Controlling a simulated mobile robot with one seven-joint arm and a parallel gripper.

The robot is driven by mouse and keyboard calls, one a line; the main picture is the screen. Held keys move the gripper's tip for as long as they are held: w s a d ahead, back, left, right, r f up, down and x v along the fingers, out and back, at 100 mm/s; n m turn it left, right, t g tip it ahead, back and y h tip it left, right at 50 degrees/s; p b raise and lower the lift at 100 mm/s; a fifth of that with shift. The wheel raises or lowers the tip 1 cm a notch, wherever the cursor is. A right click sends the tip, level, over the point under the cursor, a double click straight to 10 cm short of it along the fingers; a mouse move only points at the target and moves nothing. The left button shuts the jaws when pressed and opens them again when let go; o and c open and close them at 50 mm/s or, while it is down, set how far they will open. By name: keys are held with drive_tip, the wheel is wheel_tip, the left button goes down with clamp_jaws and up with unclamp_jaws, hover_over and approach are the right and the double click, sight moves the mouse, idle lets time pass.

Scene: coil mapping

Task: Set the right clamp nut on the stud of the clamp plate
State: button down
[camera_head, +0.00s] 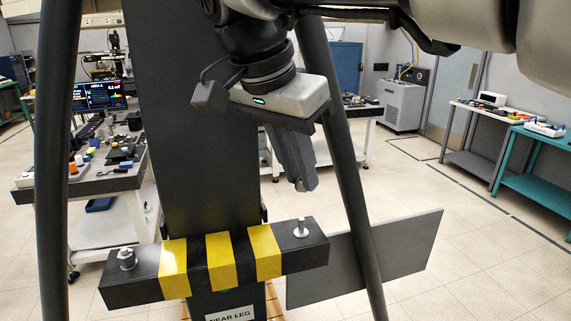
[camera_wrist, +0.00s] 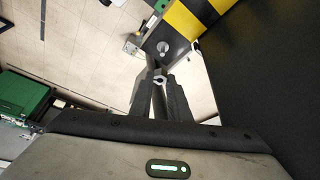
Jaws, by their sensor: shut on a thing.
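The clamp plate (camera_head: 200,285) is a dark bar with yellow stripes, lying across the dark upright. A bare metal stud (camera_head: 301,228) stands at its right end. A nut (camera_head: 127,257) sits on the stud at its left end. My gripper (camera_head: 302,187) points down above the right stud, with a gap between. In the wrist view my gripper (camera_wrist: 160,82) is shut on a small light metal piece, the right clamp nut (camera_wrist: 159,78); in the head view the fingers mostly hide it. The wrist view also shows the right stud (camera_wrist: 163,47) beyond the fingertips.
Two dark slanted legs (camera_head: 56,160) flank the upright (camera_head: 190,120), one passing close to the plate's right end. A grey panel (camera_head: 400,262) stands behind on the right. A label (camera_head: 230,314) reads NEAR LEG. Benches stand farther back, with open floor between.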

drive_tip(key=shift+f+b, duration=0.85)
drive_tip(key=shift+f, duration=0.55)
drive_tip(key=shift+f+b, duration=0.95)
drive_tip(key=shift+f, duration=0.2)
drive_tip(key=shift+f+b, duration=0.35)
drive_tip(key=shift+f, duration=0.1)
